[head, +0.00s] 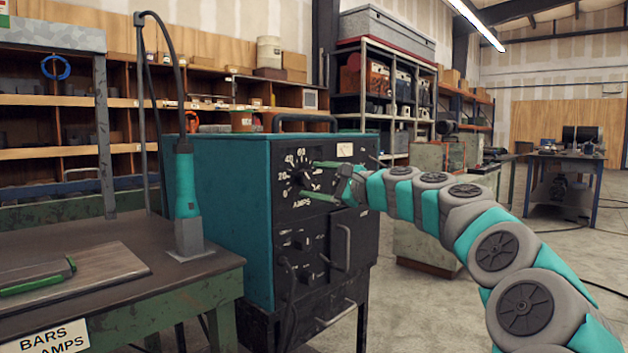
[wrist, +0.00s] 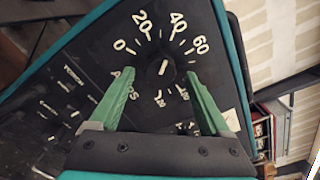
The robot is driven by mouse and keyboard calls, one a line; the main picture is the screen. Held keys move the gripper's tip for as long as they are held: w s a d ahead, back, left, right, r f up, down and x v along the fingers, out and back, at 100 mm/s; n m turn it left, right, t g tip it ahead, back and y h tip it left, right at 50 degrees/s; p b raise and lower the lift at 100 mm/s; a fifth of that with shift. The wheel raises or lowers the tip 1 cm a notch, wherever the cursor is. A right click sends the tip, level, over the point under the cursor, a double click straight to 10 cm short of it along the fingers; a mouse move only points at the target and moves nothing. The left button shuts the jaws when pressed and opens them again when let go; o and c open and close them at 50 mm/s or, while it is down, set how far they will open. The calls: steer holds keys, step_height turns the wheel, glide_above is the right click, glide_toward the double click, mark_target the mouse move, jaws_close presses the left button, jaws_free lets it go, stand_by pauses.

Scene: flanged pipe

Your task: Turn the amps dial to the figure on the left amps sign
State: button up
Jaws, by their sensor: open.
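The amps dial (head: 299,180) is a black knob on the dark front panel of the teal welding machine (head: 228,200). In the wrist view the dial (wrist: 161,69) sits inside a white scale marked 0, 20, 40, 60 and on. Its white mark appears to lie toward the 40. My gripper (wrist: 160,76) is open, with one green finger on each side of the dial. I cannot tell whether they touch it. In the head view my gripper (head: 312,180) reaches the panel from the right.
A workbench (head: 180,285) with a green-handled tool (head: 40,279) and a teal torch on a stand (head: 187,195) is left of the machine. A handle (head: 341,248) and smaller knobs sit below the dial. The floor at right is largely clear.

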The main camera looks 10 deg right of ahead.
steer(key=shift+w+a, duration=0.3)
steer(key=shift+w, duration=0.05)
jaws_close()
stand_by(0.5)
